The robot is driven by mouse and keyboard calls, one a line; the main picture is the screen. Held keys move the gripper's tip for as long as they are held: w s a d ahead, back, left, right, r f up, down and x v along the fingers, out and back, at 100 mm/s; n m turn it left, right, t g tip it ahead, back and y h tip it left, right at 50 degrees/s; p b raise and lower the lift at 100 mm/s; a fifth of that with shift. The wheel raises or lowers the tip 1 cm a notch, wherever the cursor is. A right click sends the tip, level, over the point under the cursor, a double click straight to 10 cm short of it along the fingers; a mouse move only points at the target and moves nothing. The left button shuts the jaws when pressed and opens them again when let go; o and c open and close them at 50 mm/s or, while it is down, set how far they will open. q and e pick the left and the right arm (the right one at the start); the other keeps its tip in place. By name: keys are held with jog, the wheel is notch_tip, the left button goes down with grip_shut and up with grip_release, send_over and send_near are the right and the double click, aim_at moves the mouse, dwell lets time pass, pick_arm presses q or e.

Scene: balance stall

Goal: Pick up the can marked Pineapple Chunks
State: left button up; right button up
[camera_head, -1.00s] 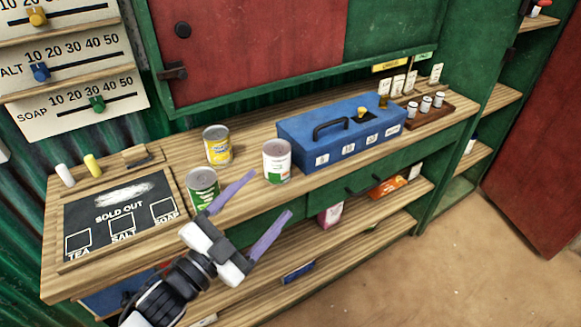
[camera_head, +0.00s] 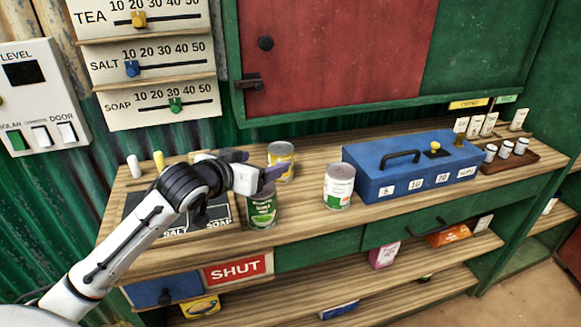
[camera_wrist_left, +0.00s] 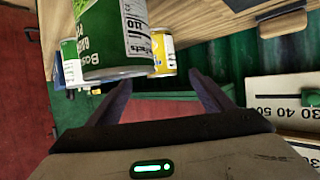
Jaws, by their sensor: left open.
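Three cans stand on the wooden counter: a yellow-labelled can (camera_head: 280,163) at the back, a green-labelled can (camera_head: 262,208) in front, and a white-and-green can (camera_head: 339,187) to the right. I cannot read Pineapple Chunks on any label. My left gripper (camera_head: 254,168) is open and empty, its fingers above and behind the green can and just left of the yellow one. In the left wrist view, the green can (camera_wrist_left: 100,38) looms close beside the fingers (camera_wrist_left: 165,98), with the yellow can (camera_wrist_left: 162,52) partly hidden behind it. My right gripper is not in view.
A blue cash box (camera_head: 410,170) stands right of the cans, with a tray of small white pots (camera_head: 507,152) beyond. My left arm partly covers the chalkboard (camera_head: 225,212). The red and green shutter (camera_head: 340,60) rises behind the counter (camera_head: 310,228).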

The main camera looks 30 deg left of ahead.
aim_at(275, 156)
pick_arm(q)
jog(key=x, duration=0.9)
jog(key=shift+w, duration=0.2)
jog(key=shift+a, duration=0.1)
jog(key=c, duration=1.3)
jog(key=shift+r, duration=0.1)
jog(key=shift+c, duration=0.4)
jog(key=shift+r, duration=0.1)
